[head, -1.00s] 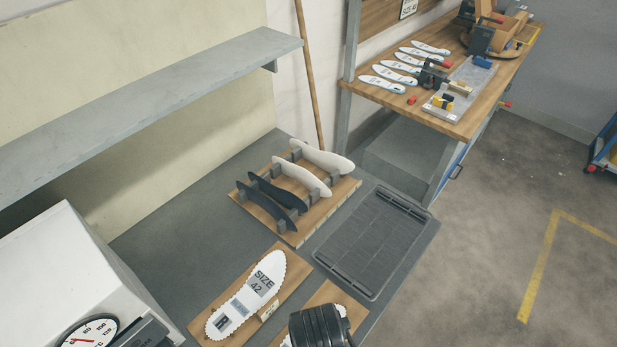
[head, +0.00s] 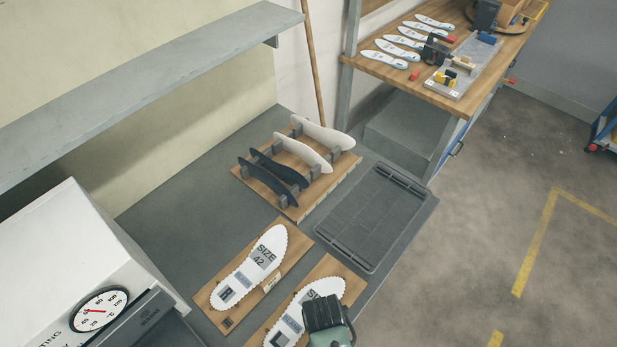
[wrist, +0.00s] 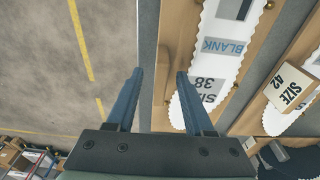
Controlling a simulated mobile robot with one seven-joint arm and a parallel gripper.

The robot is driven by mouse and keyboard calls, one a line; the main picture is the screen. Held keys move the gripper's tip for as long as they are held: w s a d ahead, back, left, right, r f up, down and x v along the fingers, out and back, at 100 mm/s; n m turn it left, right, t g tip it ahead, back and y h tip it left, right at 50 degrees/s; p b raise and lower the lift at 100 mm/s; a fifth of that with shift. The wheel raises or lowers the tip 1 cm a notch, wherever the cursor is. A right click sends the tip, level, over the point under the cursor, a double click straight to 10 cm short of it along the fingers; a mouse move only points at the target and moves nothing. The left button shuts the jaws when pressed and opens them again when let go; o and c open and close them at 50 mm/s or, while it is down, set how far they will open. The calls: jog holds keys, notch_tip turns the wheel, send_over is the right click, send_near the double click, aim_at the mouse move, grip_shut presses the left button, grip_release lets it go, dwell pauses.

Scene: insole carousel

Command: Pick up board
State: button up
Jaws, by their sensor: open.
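Two wooden boards with white scalloped insole templates lie on the grey bench. The right board (head: 331,267) is partly covered by my arm's end. In the wrist view the nearer board (wrist: 162,100) carries a template (wrist: 217,70) marked "BLANK" and "SIZE 38", and its edge shows between my fingers. My gripper (wrist: 158,73) is open and empty over that edge. I cannot tell its height above the board. The fingers are hidden in the head view.
A wooden rack (head: 318,195) with dark and white insoles stands behind the boards. A grey tray (head: 372,225) lies right of it. A white machine with a dial (head: 98,310) is at left. A shelf (head: 150,90) hangs above. Open floor lies right.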

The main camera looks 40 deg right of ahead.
jog(key=shift+c, duration=0.3)
grip_shut()
dwell(1.2)
